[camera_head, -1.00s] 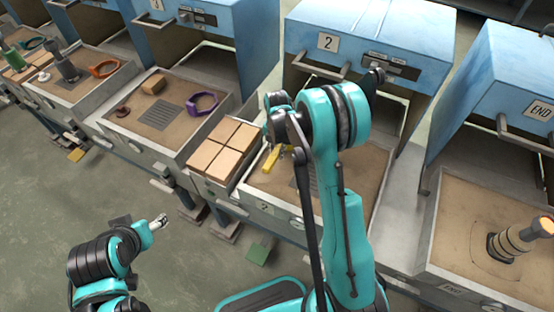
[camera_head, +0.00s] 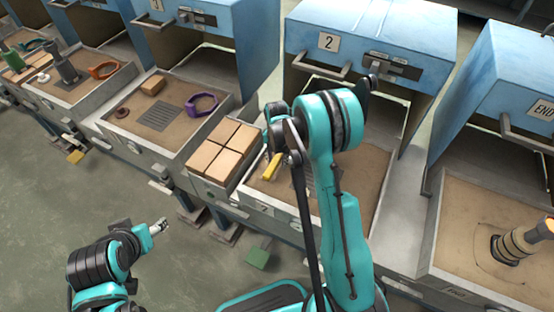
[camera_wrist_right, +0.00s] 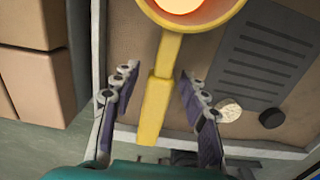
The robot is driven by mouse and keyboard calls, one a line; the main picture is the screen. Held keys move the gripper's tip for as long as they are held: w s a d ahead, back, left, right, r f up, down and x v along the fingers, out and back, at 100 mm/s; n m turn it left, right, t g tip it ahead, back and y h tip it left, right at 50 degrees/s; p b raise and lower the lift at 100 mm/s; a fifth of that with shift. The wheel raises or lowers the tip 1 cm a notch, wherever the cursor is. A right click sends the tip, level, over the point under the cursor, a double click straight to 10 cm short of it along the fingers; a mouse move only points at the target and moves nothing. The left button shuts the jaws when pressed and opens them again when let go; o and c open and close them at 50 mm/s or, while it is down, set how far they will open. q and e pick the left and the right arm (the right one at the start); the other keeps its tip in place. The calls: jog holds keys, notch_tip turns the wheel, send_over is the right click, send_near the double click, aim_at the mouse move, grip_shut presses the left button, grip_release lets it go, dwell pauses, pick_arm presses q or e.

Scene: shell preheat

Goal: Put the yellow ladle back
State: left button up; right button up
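The yellow ladle (camera_wrist_right: 158,90) has a round bowl at the top of the right wrist view, with a glowing orange content. In the head view only part of the yellow handle (camera_head: 271,167) shows, beside the boxes; my right arm hides the rest. My right gripper (camera_wrist_right: 158,75) is open, with one finger on each side of the handle and a gap on both sides. It is mostly hidden in the head view (camera_head: 289,158). My left gripper (camera_head: 159,227) is low at the left, over the floor; its fingers are too small to judge.
Tan blocks (camera_head: 223,150) stand left of the sandy tray (camera_head: 376,172) of station 2. A dark slotted plate (camera_wrist_right: 265,65) lies right of the handle. A blue oven (camera_head: 365,35) stands behind. Another tray with a purple ring (camera_head: 202,104) is further left.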

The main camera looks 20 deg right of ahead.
jog(key=shift+r, duration=0.3)
jog(key=s+a+r+m+t+p, duration=0.1)
jog(key=s+r+m+p, duration=0.15)
jog(key=r, duration=0.75)
jog(key=s+a+r+m+t+p, duration=0.15)
jog(key=r+m, duration=0.25)
jog(key=r, duration=0.6)
jog(key=s+a+r+m+t, duration=0.2)
jog(key=s+r+m, duration=0.1)
jog(key=s+m, duration=0.6)
jog(key=s+a+r+m+t, duration=0.2)
jog(key=s+r+m, duration=0.1)
jog(key=s+m, duration=0.6)
jog(key=shift+s+a+m, duration=0.2)
jog(key=shift+s+m, duration=0.1)
jog(key=shift+m, duration=0.65)
jog(key=shift+t, duration=0.25)
